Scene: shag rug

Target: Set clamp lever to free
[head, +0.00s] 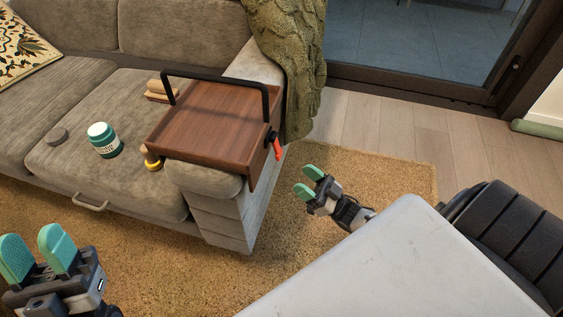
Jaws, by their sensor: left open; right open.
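A red clamp lever (277,149) sits on a black pivot at the right side of a wooden tray (215,125) with a black handle (215,76). The lever points downward and slightly right. The tray rests over the sofa arm. My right gripper (308,181) is open and empty over the rug, below and right of the lever and apart from it. My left gripper (36,254) is open and empty at the lower left, in front of the sofa and far from the lever.
A green knitted throw (295,60) hangs behind the tray. The shag rug (370,175) right of the sofa arm is clear.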

